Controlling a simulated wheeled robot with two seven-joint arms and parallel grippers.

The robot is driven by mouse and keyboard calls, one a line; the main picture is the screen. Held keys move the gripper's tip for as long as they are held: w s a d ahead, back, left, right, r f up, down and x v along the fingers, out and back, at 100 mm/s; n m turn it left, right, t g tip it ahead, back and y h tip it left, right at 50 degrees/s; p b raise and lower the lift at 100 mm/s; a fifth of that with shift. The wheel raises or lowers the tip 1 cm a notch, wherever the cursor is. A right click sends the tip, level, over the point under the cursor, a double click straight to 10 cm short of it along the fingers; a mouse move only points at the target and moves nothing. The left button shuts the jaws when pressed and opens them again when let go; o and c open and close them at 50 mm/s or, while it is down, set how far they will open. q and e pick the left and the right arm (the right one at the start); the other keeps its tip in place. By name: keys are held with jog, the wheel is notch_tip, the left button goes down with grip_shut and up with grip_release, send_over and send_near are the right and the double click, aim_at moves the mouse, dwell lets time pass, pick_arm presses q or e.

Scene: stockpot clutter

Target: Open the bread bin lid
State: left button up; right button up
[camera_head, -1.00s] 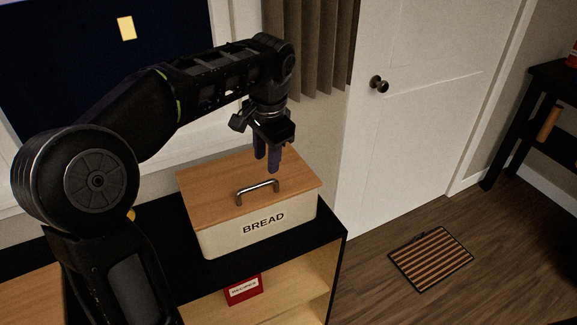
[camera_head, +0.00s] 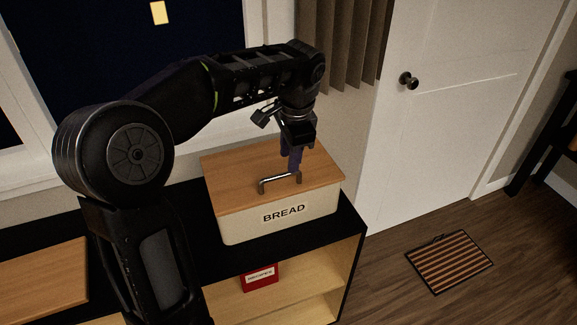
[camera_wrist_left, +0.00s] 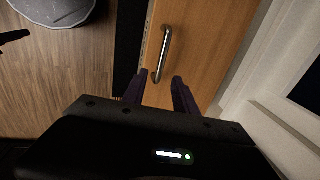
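The bread bin (camera_head: 283,216) is a cream box marked BREAD, standing on a black-topped shelf unit. Its wooden lid (camera_head: 232,184) is on and closed, with a metal bar handle (camera_head: 279,183) near the front edge. My left gripper (camera_head: 293,168) points down just above the handle's right part. In the left wrist view its fingers (camera_wrist_left: 160,88) are apart, with the handle (camera_wrist_left: 163,52) just beyond the tips and nothing clearly held. Whether a finger touches the handle cannot be told. My right gripper is not in view.
The black shelf top (camera_head: 215,262) has a wooden board (camera_head: 45,278) at the left. A red recipes box (camera_head: 260,277) sits on the shelf below. A white door (camera_head: 440,110) and a striped mat (camera_head: 450,262) are at the right. A window is behind my arm.

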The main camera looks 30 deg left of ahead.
aim_at(288, 174)
pick_arm(q)
jog(key=shift+w+a+f, duration=0.15)
jog(key=shift+a+f, duration=0.05)
jog(key=shift+f, duration=0.95)
jog(key=shift+w+a+f, duration=0.1)
jog(key=shift+a+f, duration=0.1)
jog(key=shift+f, duration=0.95)
jog(key=shift+c, duration=0.2)
grip_shut()
